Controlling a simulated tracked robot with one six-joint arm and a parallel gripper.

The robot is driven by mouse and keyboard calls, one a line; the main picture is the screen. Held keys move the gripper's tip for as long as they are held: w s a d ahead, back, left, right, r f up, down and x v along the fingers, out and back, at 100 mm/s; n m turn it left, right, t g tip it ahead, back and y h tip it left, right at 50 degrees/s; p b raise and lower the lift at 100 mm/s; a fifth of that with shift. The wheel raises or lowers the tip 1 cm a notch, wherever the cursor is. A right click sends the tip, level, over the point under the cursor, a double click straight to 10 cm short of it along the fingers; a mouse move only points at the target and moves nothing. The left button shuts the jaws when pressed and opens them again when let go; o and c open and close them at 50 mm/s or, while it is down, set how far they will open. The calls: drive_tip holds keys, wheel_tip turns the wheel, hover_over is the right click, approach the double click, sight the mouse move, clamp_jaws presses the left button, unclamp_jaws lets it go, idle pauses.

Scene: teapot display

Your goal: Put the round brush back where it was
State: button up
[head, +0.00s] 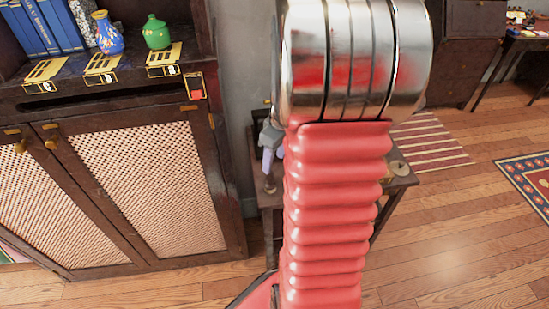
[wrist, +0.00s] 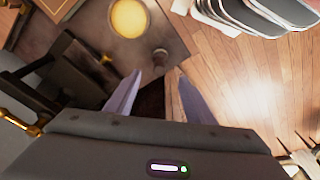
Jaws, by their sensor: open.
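My gripper (wrist: 157,92) is open in the wrist view, its two pale purple fingers apart with nothing held between them. In the head view my gripper (head: 273,158) shows at the left edge of my red arm, over the left side of a small dark table (head: 402,183). My arm hides much of the table in the head view.
A round yellow dish (wrist: 129,18) lies on the table beyond the fingers. A dark cabinet (head: 150,180) with lattice doors stands left, bearing a blue vase (head: 106,36) and a green vase (head: 156,33).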

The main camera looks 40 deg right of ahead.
drive_tip(key=shift+a+r, duration=0.1)
drive_tip(key=a+r+t, duration=0.1)
drive_tip(key=a+r, duration=0.9)
drive_tip(key=a, duration=0.4)
drive_tip(key=s+a+r+m+t, duration=0.1)
drive_tip(key=s+a+r, duration=0.2)
drive_tip(key=a, duration=0.4)
drive_tip(key=s+a+r+m+t, duration=0.1)
drive_tip(key=s+a+r, duration=0.2)
drive_tip(key=s+a, duration=0.2)
drive_tip(key=shift+s+a+r+t, duration=0.25)
drive_tip(key=shift+a+r+t, duration=0.15)
drive_tip(key=shift+a, duration=0.45)
drive_tip(key=shift+c, duration=0.3)
